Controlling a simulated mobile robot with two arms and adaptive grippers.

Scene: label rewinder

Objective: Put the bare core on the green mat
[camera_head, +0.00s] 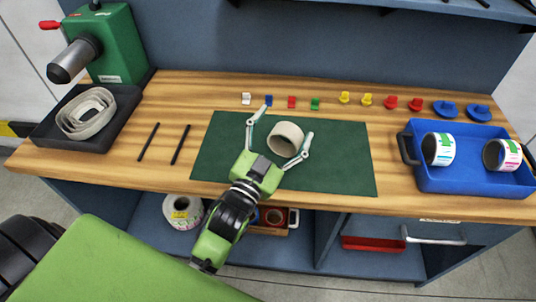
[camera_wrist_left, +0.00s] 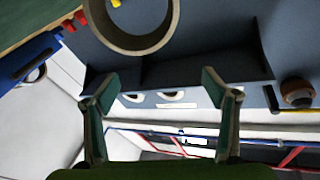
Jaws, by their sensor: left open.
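The bare core (camera_head: 285,138), a short beige ring, shows over the middle of the green mat (camera_head: 340,170) in the head view. My left gripper (camera_head: 282,131) is open, with one finger on each side of the core. In the left wrist view, the core (camera_wrist_left: 176,24) is at the top edge, partly cut off, beyond the open fingertips (camera_wrist_left: 158,84). No finger clearly touches it there. I cannot tell whether the core rests flat on the mat or is slightly tilted. My right gripper is not in view.
A blue crate (camera_head: 470,184) with two labelled rolls stands at right. A dark tray (camera_head: 126,103) with pale coiled strip is at left, before a green machine (camera_head: 119,45). Two black rods (camera_head: 180,145) lie beside the mat. Small coloured pieces line the back.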

